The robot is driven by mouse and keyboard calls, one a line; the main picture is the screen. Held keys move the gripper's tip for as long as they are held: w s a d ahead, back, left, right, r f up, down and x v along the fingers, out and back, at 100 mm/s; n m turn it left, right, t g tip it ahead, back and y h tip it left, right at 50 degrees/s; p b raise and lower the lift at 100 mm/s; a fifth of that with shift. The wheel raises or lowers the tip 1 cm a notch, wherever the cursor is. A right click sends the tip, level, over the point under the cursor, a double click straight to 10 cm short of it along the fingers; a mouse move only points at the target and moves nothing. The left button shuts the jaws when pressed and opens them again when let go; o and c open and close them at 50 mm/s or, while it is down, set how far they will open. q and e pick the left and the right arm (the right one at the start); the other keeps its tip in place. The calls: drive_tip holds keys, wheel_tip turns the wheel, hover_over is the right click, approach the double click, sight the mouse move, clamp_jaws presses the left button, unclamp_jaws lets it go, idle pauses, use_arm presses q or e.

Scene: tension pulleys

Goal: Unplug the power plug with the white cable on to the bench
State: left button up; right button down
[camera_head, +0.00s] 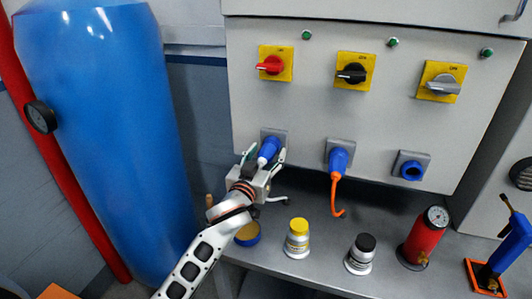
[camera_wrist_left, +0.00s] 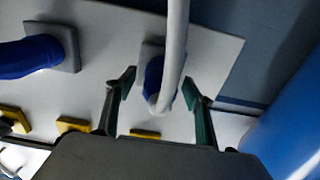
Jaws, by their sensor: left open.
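The blue power plug (camera_head: 269,147) with the white cable sits in the leftmost socket of the grey cabinet. In the left wrist view the blue plug (camera_wrist_left: 153,78) and its white cable (camera_wrist_left: 178,35) lie between my fingers. My left gripper (camera_head: 266,156) is open around the plug, with a finger on each side. In the wrist view gaps show between the plug and the fingers of my left gripper (camera_wrist_left: 158,83). The cable is mostly hidden by my gripper in the head view. The grey bench (camera_head: 325,248) lies below. My right gripper is not in view.
A blue plug with an orange cable (camera_head: 339,161) is in the middle socket; the right socket (camera_head: 411,170) has no cable. A yellow-capped can (camera_head: 298,238), a black-capped can (camera_head: 361,254) and a red cylinder with a gauge (camera_head: 424,238) stand on the bench. A blue tank (camera_head: 110,130) is at left.

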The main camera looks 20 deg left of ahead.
sight(261, 164)
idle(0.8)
use_arm(q)
drive_tip(key=c, duration=1.5)
drive_tip(key=shift+s, duration=0.2)
drive_tip(key=shift+s+a, duration=0.1)
drive_tip(key=shift+s, duration=2.7)
